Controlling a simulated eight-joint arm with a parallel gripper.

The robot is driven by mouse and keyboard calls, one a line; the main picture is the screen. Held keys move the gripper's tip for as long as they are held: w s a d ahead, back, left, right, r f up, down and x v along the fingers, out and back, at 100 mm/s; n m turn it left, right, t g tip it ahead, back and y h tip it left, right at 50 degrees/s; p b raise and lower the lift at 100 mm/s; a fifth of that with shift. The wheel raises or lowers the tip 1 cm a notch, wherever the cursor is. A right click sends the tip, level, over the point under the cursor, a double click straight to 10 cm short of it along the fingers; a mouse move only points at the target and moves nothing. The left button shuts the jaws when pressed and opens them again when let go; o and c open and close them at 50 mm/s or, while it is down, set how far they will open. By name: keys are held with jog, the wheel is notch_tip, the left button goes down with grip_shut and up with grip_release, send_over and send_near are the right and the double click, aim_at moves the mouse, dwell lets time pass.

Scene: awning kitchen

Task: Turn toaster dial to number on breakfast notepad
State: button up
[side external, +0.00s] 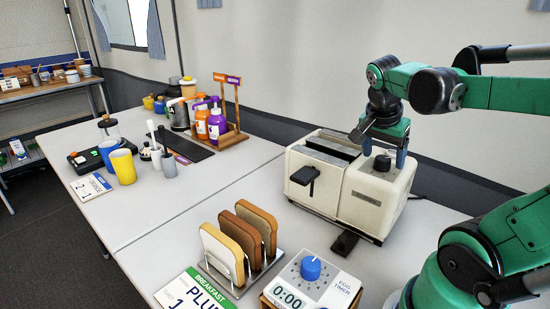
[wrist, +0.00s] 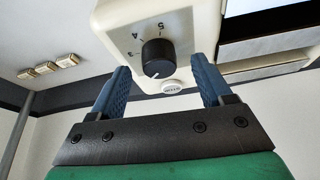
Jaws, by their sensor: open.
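The cream toaster (side external: 365,196) stands on the right table. Its black dial (side external: 382,162) is on the top right; in the wrist view the dial (wrist: 157,55) has a white pointer line towards the bottom of the picture. My gripper (side external: 385,148) is above the dial, open, with blue fingers. In the wrist view my gripper (wrist: 161,68) has a finger on each side of the dial, with gaps. The breakfast notepad (side external: 190,290) is at the bottom, cut off; it shows "PLU" and a "1".
An egg timer (side external: 318,280) with a blue knob and a toast rack (side external: 248,270) with slices stand in front of the toaster. The toaster's black lever (side external: 305,175) sticks out. A white button (wrist: 172,87) is near the dial. Cups and bottles stand on the left table.

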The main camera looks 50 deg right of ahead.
jog(key=shift+d+f, duration=0.15)
jog(key=shift+f, duration=0.25)
grip_shut()
jog(key=shift+n, duration=0.4)
jog(key=n+t, duration=0.1)
jog(key=n, duration=0.3)
jog(key=shift+s+t, duration=0.15)
jog(key=shift+t, duration=0.25)
jog(key=n, duration=0.2)
jog(key=n+t+y, duration=0.1)
jog(key=n, duration=0.1)
jog(key=shift+n+t, duration=0.3)
jog(key=shift+n, duration=0.1)
jog(key=shift+n+y, duration=0.3)
